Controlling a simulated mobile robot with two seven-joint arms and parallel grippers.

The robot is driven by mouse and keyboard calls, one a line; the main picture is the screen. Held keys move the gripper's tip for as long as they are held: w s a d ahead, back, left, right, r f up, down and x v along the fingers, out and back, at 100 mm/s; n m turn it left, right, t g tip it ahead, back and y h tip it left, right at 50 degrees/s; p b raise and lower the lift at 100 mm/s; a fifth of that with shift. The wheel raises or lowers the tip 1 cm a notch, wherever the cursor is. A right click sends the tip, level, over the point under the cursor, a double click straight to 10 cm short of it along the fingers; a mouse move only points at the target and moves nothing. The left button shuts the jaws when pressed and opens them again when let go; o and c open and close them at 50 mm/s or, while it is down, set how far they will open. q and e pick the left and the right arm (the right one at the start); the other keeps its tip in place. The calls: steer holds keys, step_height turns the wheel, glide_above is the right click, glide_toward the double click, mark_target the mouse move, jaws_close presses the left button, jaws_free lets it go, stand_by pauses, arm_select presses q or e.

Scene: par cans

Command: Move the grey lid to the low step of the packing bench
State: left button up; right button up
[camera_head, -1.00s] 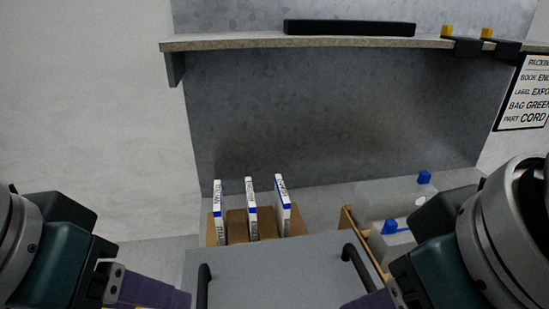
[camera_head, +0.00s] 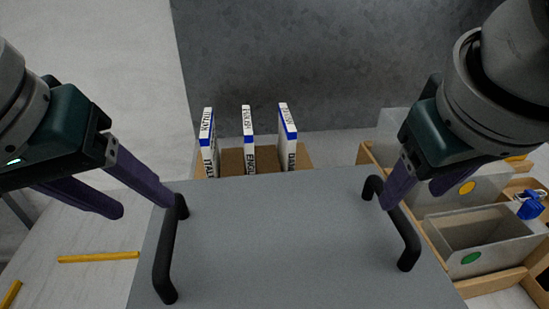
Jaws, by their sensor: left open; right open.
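The grey lid (camera_head: 290,240) is a flat panel in the lower middle of the head view, with a black bar handle at each side. My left gripper (camera_head: 143,206) is open, its inner finger at the far end of the left handle (camera_head: 168,255); I cannot tell whether they touch. My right gripper (camera_head: 414,198) is open, its inner finger close to the far end of the right handle (camera_head: 404,238). Neither gripper is closed on a handle. The lid's near edge is out of view, and I cannot pick out the low step.
Behind the lid, a brown holder (camera_head: 232,162) carries three upright white-and-blue labelled boxes (camera_head: 248,135). At right are wooden-framed clear bins (camera_head: 478,238) with coloured dots and a blue item (camera_head: 530,205). Yellow strips (camera_head: 98,257) lie on the pale surface at left.

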mark_target(167, 220)
arm_select(q)
steer(key=x, duration=0.9)
arm_select(e)
steer(key=x, duration=0.8)
steer(key=shift+w+d+f, duration=0.1)
steer(key=shift+w+f, duration=0.1)
steer(key=shift+f, duration=0.15)
arm_select(q)
jaws_close()
arm_select(e)
jaws_close()
arm_select(q)
steer(key=shift+r, duration=0.1)
